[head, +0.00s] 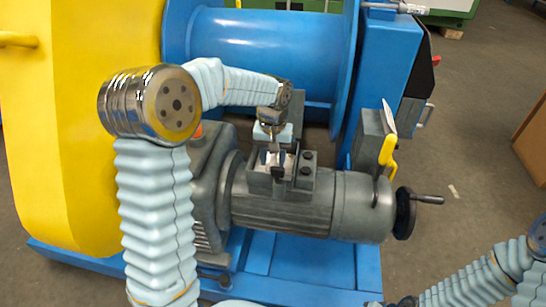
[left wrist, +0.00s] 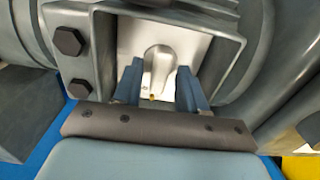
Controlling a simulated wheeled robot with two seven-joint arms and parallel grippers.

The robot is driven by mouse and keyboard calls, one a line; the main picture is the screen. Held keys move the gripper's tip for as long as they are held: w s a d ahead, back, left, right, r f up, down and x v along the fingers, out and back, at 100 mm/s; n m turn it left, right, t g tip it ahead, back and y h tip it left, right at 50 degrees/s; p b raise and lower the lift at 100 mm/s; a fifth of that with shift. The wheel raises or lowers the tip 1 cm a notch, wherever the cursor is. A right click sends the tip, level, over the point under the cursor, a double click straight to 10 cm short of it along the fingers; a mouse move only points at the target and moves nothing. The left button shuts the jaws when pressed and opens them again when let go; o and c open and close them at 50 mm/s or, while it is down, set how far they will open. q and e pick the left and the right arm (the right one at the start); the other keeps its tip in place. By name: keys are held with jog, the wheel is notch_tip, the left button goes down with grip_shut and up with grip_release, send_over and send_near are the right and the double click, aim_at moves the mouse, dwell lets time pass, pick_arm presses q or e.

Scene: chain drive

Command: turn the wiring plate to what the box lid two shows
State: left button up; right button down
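The open terminal box (head: 322,190) sits on top of the grey motor. In the left wrist view its walls (left wrist: 235,60) frame a pale metal plate (left wrist: 125,42), which I take to be the wiring plate. A rounded grey tab (left wrist: 160,62) stands at its middle, with a small yellowish spot below. My left gripper (left wrist: 160,88) reaches into the box, its two blue fingers apart on either side of the tab; I see no clear contact. In the head view this gripper (head: 280,165) points down at the box. My right gripper is barely seen at the bottom edge. I cannot identify lid two.
Hex bolts (left wrist: 68,40) stand on the box's left side. A black handwheel (head: 405,212) is at the motor's right end. A grey box (head: 368,135) with a yellow handle (head: 388,150) stands behind it. The large yellow housing (head: 75,120) is on the left.

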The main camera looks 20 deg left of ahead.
aim_at(273, 160)
pick_arm(q)
notch_tip(273, 160, up, 14)
jog(key=p, duration=0.1)
dwell(0.5)
jog(key=shift+f, duration=0.15)
dwell(0.3)
